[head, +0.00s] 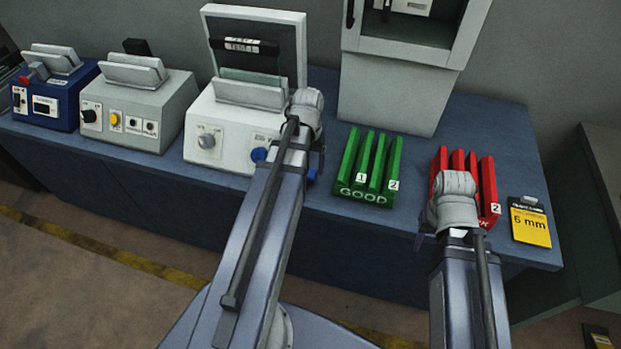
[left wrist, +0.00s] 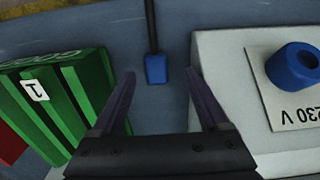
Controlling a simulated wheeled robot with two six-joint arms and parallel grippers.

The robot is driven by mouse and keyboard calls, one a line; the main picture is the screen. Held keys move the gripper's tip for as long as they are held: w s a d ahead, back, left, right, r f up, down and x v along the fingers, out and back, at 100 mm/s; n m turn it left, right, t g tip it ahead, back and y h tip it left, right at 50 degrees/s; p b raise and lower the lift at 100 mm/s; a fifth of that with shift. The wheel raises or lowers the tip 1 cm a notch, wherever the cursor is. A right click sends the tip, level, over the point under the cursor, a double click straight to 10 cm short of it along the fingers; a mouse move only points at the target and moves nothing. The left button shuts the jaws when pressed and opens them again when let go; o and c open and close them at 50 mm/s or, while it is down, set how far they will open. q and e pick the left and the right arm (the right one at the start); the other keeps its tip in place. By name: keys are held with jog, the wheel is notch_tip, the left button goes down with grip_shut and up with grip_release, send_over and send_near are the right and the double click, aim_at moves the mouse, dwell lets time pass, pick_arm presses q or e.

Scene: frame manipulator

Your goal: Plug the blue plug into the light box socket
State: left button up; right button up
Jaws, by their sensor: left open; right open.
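The blue plug (left wrist: 156,69), with a black cable, lies on the blue-grey table in the left wrist view. In the head view, a bit of blue (head: 312,174) shows beside my left gripper (head: 318,163). In the left wrist view the left gripper (left wrist: 160,74) is open, its fingertips on either side of the plug and apart from it. The round blue socket (left wrist: 298,62), marked 230 V, is on the white light box (left wrist: 225,75), right of the gripper. The socket also shows in the head view (head: 259,155). My right gripper (head: 421,240) is open, mostly hidden by its wrist.
A green GOOD rack (head: 363,194) stands right of the left gripper, and a red rack (head: 489,180) stands behind the right wrist. A yellow 6 mm card (head: 530,226) lies at the right. Grey (head: 147,112) and blue (head: 58,100) devices stand at the left.

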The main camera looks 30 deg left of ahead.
aim_at(311, 174)
pick_arm(q)
jog(key=f+b, duration=0.2)
jog(key=f, duration=0.1)
jog(key=f+b, duration=0.1)
jog(key=b, duration=0.1)
jog(key=shift+w+d+f, duration=0.15)
jog(key=shift+d+f, duration=0.1)
jog(key=shift+f, duration=0.1)
jog(key=shift+r, duration=0.1)
grip_shut()
dwell(0.3)
